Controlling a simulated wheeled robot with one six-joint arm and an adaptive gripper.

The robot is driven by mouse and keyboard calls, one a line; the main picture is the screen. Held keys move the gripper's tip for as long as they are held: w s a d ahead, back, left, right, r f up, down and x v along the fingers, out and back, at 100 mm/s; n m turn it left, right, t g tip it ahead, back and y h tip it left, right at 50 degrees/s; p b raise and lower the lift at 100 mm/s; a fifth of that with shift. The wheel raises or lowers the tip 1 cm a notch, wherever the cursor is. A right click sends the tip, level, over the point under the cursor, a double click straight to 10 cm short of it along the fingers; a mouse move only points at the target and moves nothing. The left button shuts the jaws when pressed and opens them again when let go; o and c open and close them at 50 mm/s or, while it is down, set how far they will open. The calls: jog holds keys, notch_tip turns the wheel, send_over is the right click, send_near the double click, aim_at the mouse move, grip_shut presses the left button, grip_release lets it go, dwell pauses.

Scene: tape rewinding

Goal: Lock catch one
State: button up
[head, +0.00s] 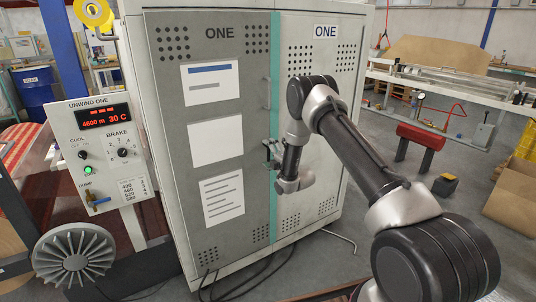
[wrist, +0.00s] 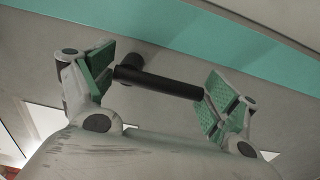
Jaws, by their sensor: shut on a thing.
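Cabinet one has a grey left door (head: 208,130) and a pale right door (head: 313,120), both marked ONE, with a teal strip (head: 274,60) between them. My gripper (head: 271,156) is at the teal strip, about mid-height on the cabinet. In the wrist view, the catch's black bar handle (wrist: 165,84) lies lengthwise between my two green-padded fingers, close to the teal strip. My gripper (wrist: 158,84) is shut on this handle, with the left pad against one end and the right pad at the other. In the head view the gripper mostly hides the catch.
The unwind control box (head: 105,145) stands left of the cabinet, with a finned wheel (head: 74,256) below it. Black cables (head: 245,283) lie on the floor at the cabinet's foot. A red stand (head: 421,136) and a cardboard box (head: 515,190) are to the right.

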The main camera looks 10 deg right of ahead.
dwell(0.5)
jog(key=o, duration=1.2)
jog(key=shift+a, duration=0.1)
jog(key=shift+o, duration=0.2)
jog(key=shift+s+d, duration=0.25)
jog(key=shift+s, duration=0.1)
jog(key=v, duration=1.1)
jog(key=shift+s, duration=0.1)
